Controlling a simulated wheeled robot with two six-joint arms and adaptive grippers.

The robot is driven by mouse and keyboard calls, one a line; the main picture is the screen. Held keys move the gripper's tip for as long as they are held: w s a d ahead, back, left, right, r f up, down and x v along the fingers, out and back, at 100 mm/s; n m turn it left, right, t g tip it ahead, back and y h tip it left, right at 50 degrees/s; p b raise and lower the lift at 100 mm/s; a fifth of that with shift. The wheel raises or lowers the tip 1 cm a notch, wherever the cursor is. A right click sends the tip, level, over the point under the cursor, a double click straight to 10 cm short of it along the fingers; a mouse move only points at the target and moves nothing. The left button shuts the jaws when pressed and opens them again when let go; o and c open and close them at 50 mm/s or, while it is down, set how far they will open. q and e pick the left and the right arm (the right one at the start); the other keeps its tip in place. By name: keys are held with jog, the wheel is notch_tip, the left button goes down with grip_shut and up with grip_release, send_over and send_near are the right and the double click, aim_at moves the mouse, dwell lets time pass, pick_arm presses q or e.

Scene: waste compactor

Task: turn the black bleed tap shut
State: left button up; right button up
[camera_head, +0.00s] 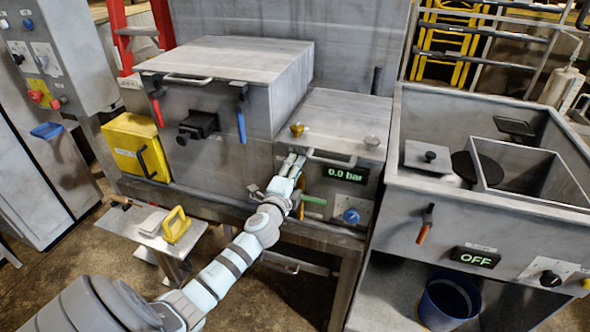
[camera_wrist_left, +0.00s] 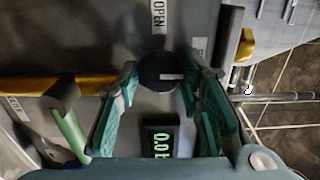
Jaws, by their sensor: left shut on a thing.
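The black bleed tap (camera_wrist_left: 160,71) is a round dark knob with a pale mark on its face, in the upper middle of the left wrist view. My left gripper (camera_wrist_left: 158,80) has its teal fingers on either side of the knob and is shut on it. An OPEN label (camera_wrist_left: 158,16) sits just above the tap. In the head view my left gripper (camera_head: 291,165) is at the front of the middle cabinet (camera_head: 340,122), left of the pressure display (camera_head: 345,174), which reads 0.0 bar. The gripper hides the tap there. My right gripper is out of view.
A green-handled lever (camera_head: 313,200) and a blue knob (camera_head: 351,215) are close below the gripper. A metal bar handle (camera_head: 345,160) is beside it. A blue-handled lever (camera_head: 241,122) hangs to the upper left. A sink-like unit (camera_head: 470,215) stands at right.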

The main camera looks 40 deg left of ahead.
pick_arm(q)
jog(key=o, duration=1.1)
jog(key=shift+s, duration=0.1)
jog(key=v, duration=1.2)
